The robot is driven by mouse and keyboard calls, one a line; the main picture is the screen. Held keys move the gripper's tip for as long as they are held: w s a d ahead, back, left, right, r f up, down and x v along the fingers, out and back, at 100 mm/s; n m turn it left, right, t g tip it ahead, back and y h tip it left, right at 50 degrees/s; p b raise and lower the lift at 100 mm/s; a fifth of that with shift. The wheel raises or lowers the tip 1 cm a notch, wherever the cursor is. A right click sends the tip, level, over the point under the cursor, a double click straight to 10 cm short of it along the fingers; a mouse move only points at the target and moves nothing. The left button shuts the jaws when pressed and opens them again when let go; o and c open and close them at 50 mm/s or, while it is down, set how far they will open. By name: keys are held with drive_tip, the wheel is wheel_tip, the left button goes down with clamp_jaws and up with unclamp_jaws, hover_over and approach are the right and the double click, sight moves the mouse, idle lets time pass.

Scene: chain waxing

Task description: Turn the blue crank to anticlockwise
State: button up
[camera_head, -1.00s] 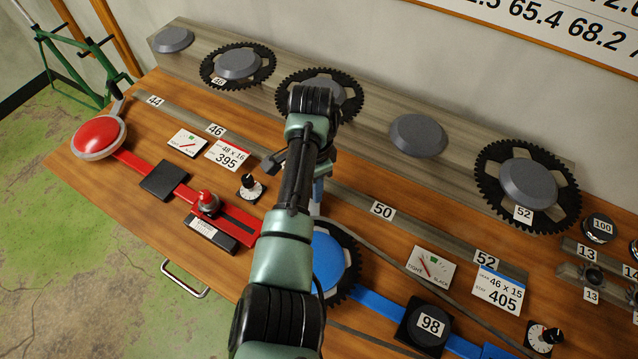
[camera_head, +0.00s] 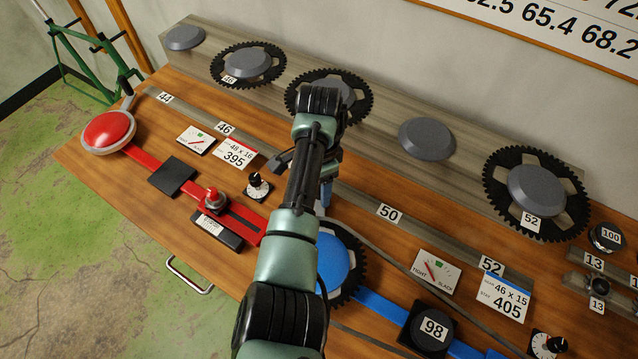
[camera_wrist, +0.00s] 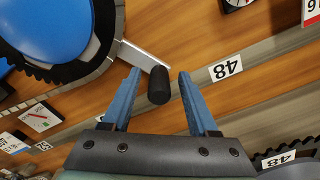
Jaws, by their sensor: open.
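The blue crank shows in the wrist view as a large blue disc (camera_wrist: 45,28) with a dark toothed ring at the upper left. A silver crank arm (camera_wrist: 147,57) reaches from it to a short black handle (camera_wrist: 158,85). My gripper (camera_wrist: 160,74) is open, with one blue finger on each side of the handle in the picture and a gap on both sides. I cannot tell their exact height over it. In the head view the blue disc (camera_head: 334,260) is partly behind my arm. My fingers (camera_head: 326,192) show only a little there, and the handle is hidden.
A red disc (camera_head: 108,131) with a red bar lies at the left of the wooden bench (camera_head: 120,170). Dark chainrings (camera_head: 540,190) and grey domes (camera_head: 426,139) line the back ledge. A black disc marked 98 (camera_head: 431,328) sits on the blue bar (camera_head: 383,307).

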drive_tip(key=shift+r, duration=0.1)
wheel_tip(320, 180, up, 13)
drive_tip(key=shift+p, duration=0.3)
idle(0.4)
